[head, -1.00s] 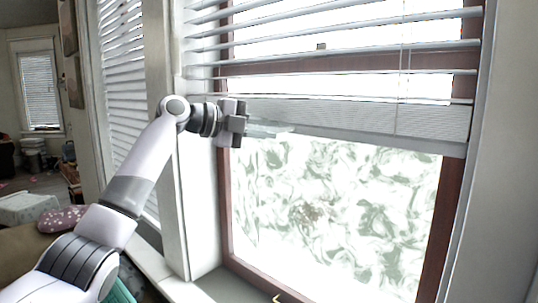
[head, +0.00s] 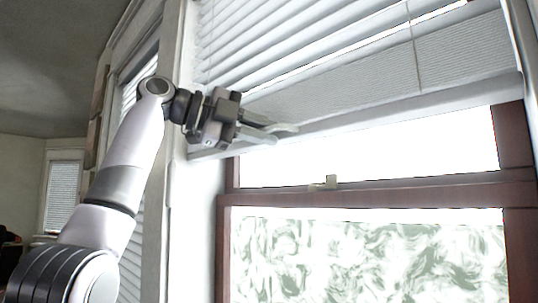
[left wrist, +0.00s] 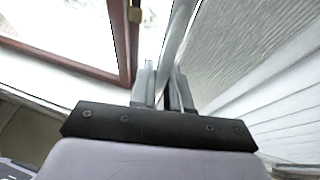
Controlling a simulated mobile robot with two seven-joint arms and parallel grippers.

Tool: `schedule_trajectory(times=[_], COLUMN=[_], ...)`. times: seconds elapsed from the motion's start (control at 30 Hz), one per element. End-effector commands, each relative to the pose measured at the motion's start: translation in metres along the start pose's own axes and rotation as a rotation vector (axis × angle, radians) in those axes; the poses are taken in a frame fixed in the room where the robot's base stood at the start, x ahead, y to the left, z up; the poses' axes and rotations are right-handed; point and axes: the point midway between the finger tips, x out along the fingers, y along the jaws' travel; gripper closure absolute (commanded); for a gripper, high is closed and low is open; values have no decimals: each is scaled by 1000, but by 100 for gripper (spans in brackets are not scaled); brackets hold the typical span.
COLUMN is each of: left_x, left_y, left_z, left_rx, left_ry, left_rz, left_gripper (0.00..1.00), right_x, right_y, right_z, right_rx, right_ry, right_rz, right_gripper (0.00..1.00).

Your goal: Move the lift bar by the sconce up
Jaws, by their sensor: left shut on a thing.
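The lift bar (head: 400,108) is the pale bottom rail of the white window blind (head: 300,45), and it crosses the upper part of the window in the head view. My left gripper (head: 280,132) is shut on the lift bar near its left end. In the left wrist view, the bar (left wrist: 181,28) runs between the two fingers (left wrist: 164,80). The part of the bar between the fingers is hidden. No sconce shows. My right gripper is not in view.
Stacked slats (head: 380,75) lie just above the bar. Below it are clear glass, a brown sash rail (head: 420,192) with a small latch (head: 325,183), and a patterned lower pane (head: 370,250). White window trim (head: 178,215) stands close beside my left arm.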

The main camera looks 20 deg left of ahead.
Motion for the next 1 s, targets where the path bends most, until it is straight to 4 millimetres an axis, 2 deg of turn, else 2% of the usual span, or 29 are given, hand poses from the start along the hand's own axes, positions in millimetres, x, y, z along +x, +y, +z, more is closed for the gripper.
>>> schedule_trajectory(times=[0.47,0.5,0.53,0.87,1.0], left_x=[-4,-4,-4,-6,-21], left_y=[-5,-5,-5,-4,-4], left_z=[-2,-2,-2,-2,-2], left_rx=[-1,-1,-1,-1,0], left_ry=[-6,-6,-6,-4,-6], left_rz=[1,1,1,1,-2], left_gripper=[100,73,64,62,62], right_x=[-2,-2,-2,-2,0], right_y=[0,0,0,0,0], right_z=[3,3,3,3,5], right_rx=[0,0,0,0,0], right_ry=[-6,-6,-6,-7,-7], right_rz=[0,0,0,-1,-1], right_gripper=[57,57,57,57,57])
